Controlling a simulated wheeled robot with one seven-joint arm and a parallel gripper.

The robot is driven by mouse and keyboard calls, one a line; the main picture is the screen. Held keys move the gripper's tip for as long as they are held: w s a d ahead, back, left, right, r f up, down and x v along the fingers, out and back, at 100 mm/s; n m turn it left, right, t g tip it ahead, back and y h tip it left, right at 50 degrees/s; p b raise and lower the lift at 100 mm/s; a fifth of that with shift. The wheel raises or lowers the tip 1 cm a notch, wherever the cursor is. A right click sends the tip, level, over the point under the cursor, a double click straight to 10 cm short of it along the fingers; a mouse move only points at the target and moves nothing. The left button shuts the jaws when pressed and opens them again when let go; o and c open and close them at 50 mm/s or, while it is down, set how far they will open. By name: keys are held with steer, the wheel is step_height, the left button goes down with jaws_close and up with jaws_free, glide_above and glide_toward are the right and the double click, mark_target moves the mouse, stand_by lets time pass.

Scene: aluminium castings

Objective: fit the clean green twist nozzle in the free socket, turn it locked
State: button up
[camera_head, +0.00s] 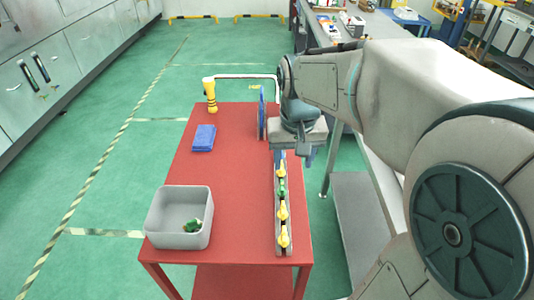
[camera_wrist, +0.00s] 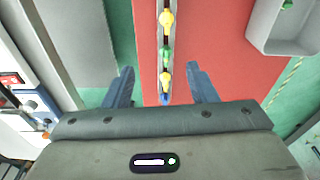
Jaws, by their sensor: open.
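A narrow rail (camera_head: 277,222) runs along the right side of the red table. It carries several yellow nozzles (camera_head: 283,211) and one green nozzle (camera_head: 281,190) among them. In the wrist view the rail shows yellow nozzles (camera_wrist: 166,20), the green nozzle (camera_wrist: 166,57) and a blue piece (camera_wrist: 165,99) at its near end; I cannot tell whether that is a free socket. Another green piece (camera_head: 193,225) lies in the grey bin (camera_head: 170,240); whether it is clean is too small to tell. My gripper (camera_wrist: 160,69) is open and empty, above the rail's far end.
The red table (camera_head: 235,170) has bare room between bin and rail. A blue block (camera_head: 203,138) lies at its left and a yellow bottle-like thing (camera_head: 211,95) stands at the far left. An upright blue panel (camera_head: 262,115) stands near my gripper. A grey bench (camera_head: 355,210) is at the right.

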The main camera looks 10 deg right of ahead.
steer(key=g+b, duration=0.1)
steer(key=b, duration=0.2)
glide_above(282, 185)
step_height(282, 185, down, 4)
steer(key=f, duration=0.1)
steer(key=m, duration=0.1)
step_height(282, 185, down, 14)
steer(key=shift+r+b, duration=0.2)
steer(key=shift+b, duration=0.25)
steer(key=c, duration=1.1)
